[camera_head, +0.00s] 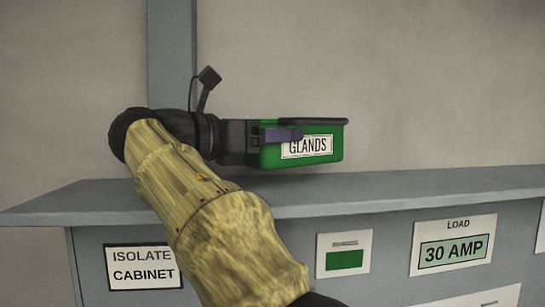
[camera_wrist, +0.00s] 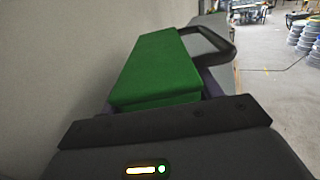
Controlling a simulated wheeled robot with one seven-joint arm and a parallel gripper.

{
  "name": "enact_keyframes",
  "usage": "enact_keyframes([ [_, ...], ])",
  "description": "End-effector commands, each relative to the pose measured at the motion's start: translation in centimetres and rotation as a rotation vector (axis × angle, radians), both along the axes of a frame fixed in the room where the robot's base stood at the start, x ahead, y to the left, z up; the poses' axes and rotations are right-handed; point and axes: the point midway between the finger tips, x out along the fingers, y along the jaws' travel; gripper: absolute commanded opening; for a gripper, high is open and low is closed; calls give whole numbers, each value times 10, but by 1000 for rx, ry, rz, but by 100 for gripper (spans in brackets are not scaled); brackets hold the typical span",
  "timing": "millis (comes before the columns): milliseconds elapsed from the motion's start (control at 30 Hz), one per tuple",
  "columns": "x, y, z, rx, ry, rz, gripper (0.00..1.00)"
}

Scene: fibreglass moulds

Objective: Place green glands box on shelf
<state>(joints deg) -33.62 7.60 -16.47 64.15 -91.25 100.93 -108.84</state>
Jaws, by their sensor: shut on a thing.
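The green glands box (camera_head: 330,148) has a white label reading GLANDS and a dark bar along its top edge. My gripper (camera_head: 283,134) is shut on the box from its left side. In the head view the box looks a little above the grey shelf (camera_head: 390,190); I cannot tell for certain whether it touches. In the wrist view the green box (camera_wrist: 157,65) fills the middle, just beyond the dark gripper body. The fingertips are mostly hidden there, and the box's underside is out of sight.
A grey cabinet front under the shelf carries an ISOLATE CABINET sign (camera_head: 143,267), a green indicator plate (camera_head: 344,254) and a 30 AMP load label (camera_head: 454,254). A grey upright post (camera_head: 171,60) runs up the wall behind. The shelf top right of the box looks clear.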

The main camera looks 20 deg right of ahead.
Motion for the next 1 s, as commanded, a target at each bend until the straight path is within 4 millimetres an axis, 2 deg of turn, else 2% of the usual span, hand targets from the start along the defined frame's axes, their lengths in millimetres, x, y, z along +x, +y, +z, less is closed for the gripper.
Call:
enact_keyframes([
  [133,0,0,-4,-1,0,0,31],
  [500,0,0,-36,-2,0,1,31],
  [900,0,0,-41,-1,-1,1,31],
  [933,0,1,-41,0,0,2,67],
  [1000,0,1,-40,0,0,2,81],
])
